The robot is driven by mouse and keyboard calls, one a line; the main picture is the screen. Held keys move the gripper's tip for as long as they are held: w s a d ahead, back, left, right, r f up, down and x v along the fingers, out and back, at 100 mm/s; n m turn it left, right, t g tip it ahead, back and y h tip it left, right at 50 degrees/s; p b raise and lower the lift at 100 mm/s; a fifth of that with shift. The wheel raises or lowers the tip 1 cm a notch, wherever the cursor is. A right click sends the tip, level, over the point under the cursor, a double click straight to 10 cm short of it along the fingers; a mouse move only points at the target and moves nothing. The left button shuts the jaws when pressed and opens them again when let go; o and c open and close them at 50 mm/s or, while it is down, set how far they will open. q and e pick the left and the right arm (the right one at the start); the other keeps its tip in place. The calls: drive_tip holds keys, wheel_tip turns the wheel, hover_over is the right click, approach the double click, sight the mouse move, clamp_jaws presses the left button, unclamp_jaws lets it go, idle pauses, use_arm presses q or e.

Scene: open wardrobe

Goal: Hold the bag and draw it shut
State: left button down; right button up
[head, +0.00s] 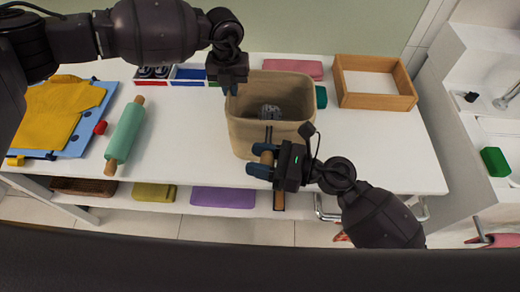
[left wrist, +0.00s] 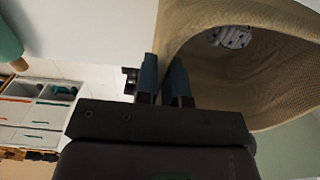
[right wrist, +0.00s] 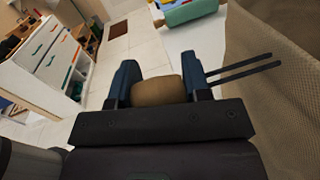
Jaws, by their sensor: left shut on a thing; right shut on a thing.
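The tan fabric bag (head: 270,130) stands on the white table with its mouth wide open. A dark patterned item (head: 270,112) lies inside; it looks pale with dark marks in the left wrist view (left wrist: 228,37). My left gripper (head: 230,88) is shut on the bag's rim at its back left; the fingers also show at the rim in the left wrist view (left wrist: 163,80). My right gripper (head: 262,162) is shut on a brown rounded toggle (right wrist: 157,91) at the bag's front. Two dark cords (right wrist: 240,69) run from beside the toggle toward the bag (right wrist: 285,45).
A green rolling pin (head: 126,130) and yellow cloth (head: 55,112) on a blue mat lie left. A wooden tray (head: 375,102) and pink folded item (head: 293,68) lie right and behind. The white table (head: 190,140) is clear left of the bag. A sink unit stands right.

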drive_tip(key=shift+s, duration=1.45)
drive_tip(key=o, duration=1.3)
drive_tip(key=s+d, duration=0.2)
drive_tip(key=d, duration=0.9)
drive_tip(key=shift+d, duration=0.4)
drive_tip(key=shift+s, duration=0.1)
